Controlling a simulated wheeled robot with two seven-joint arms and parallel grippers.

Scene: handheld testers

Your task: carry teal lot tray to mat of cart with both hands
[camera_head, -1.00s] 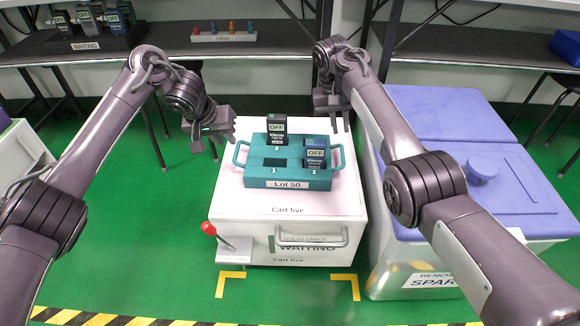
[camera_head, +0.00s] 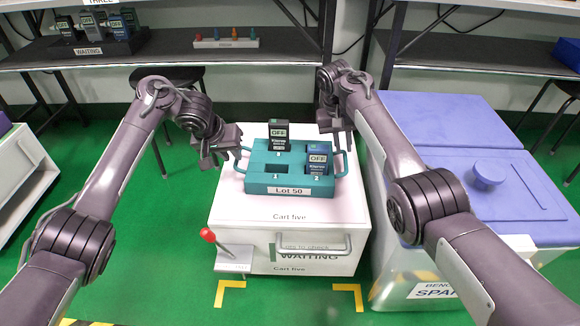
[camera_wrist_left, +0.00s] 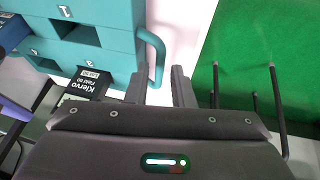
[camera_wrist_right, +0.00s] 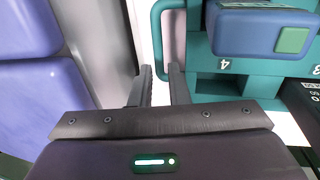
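The teal lot tray (camera_head: 262,188), labelled Lot 50, sits on the white top of Cart five (camera_head: 290,208). It holds a dark tester (camera_head: 279,137) at the back and a blue one (camera_head: 319,160) at the right; the front-left slot is empty. My left gripper (camera_head: 226,160) is open at the left handle (camera_wrist_left: 157,55), with its fingertips (camera_wrist_left: 161,78) around or just short of the bar. My right gripper (camera_head: 342,134) is open at the right handle (camera_wrist_right: 158,40), which shows between its fingertips (camera_wrist_right: 162,76). I cannot make out a separate mat on the cart.
A bin with a blue lid (camera_head: 440,120) stands close on the cart's right. A lever with a red knob (camera_head: 208,235) sticks out at the cart's front left. Green floor is free left of the cart.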

